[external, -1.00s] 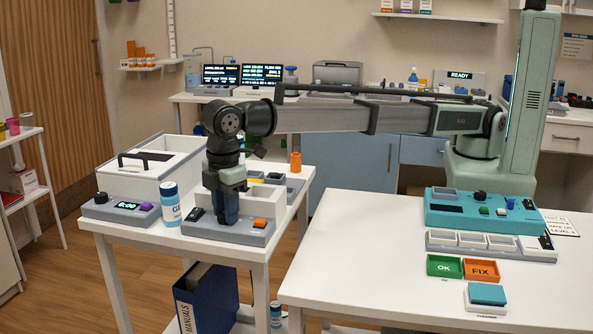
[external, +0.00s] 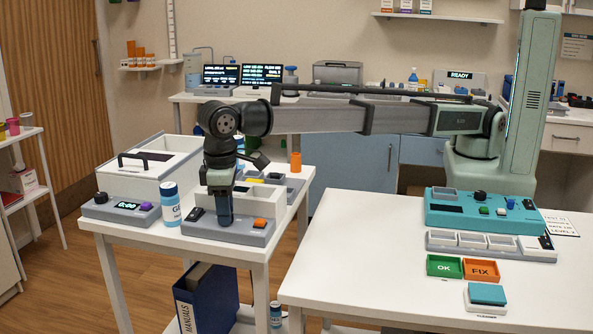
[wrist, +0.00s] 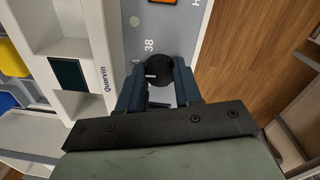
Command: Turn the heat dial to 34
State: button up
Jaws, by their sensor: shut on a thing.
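The heat dial is a round black knob (wrist: 158,70) with a short white mark that points to the left in the wrist view. It sits on a grey panel (wrist: 190,42), which also shows on the left table in the external view (external: 238,236). A printed 38 (wrist: 149,46) stands beside the knob; another number near the left finger is mostly covered. My gripper (wrist: 158,88) is shut on the knob, one dark finger on each side. In the external view my gripper (external: 225,222) points down at the panel and hides the knob.
An orange button (external: 260,223) is on the panel's right. A white and blue bottle (external: 170,205) and a control box with a lit display (external: 125,206) stand to its left. A white housing marked Quorvin (wrist: 78,45) with a dark window borders the panel.

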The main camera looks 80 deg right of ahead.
jog(key=shift+m, duration=0.4)
jog(key=o, duration=1)
jog(key=shift+o, duration=0.2)
